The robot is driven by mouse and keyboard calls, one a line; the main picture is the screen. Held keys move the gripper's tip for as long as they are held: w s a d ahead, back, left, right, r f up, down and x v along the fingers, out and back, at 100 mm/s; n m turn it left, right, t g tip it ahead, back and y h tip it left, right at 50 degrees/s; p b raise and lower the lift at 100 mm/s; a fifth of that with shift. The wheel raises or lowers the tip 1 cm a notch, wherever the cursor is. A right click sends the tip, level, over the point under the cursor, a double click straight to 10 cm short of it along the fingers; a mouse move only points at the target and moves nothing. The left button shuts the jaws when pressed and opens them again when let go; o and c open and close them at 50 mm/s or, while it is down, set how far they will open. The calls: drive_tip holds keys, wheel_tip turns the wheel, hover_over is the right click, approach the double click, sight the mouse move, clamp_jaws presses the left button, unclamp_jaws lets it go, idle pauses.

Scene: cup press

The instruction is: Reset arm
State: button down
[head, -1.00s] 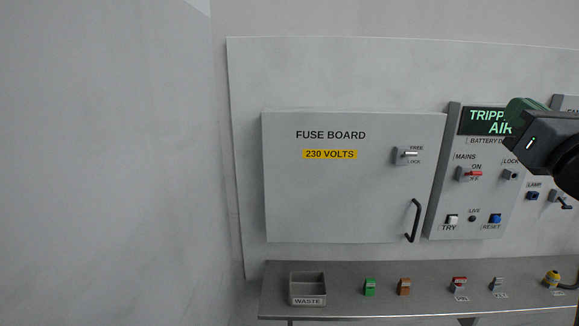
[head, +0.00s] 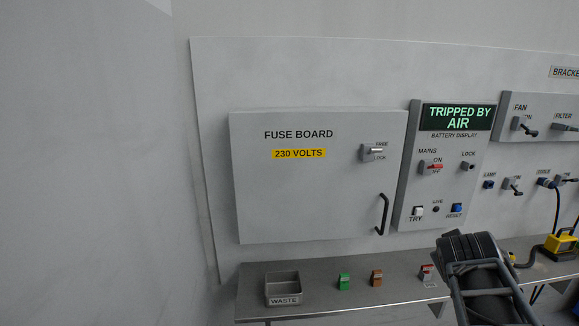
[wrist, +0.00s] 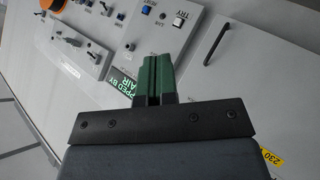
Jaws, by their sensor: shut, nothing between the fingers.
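My gripper (wrist: 156,76) shows in the wrist view with its two green fingers together and nothing between them. It is in front of the control panel, clear of it as far as I can tell. In the head view my dark arm (head: 478,265) rises at the lower right, over the shelf; the fingers cannot be made out there. The panel (head: 428,195) has a green display (head: 456,117) reading "TRIPPED BY AIR", a red mains switch, a white TRY button and a blue RESET button.
The closed fuse board (head: 310,190) fills the middle. A waste bin (head: 283,290), a green block (head: 344,282) and a brown block (head: 376,278) stand on the metal shelf (head: 320,302). A yellow device (head: 562,243) with a black cable is at the right. Free wall lies left.

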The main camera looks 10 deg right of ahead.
drive_tip(key=s+a+f+g+y, duration=0.1)
drive_tip(key=a+f+g+y, duration=0.1)
drive_tip(key=a+f+y, duration=0.2)
drive_tip(key=s+a+f+n+g+y, duration=0.1)
drive_tip(key=a+f+y, duration=0.3)
drive_tip(key=a+f, duration=0.6)
drive_tip(key=shift+s+a+f+g+y, duration=0.35)
drive_tip(key=shift+s+a+g, duration=0.25)
drive_tip(key=shift+a, duration=4.2)
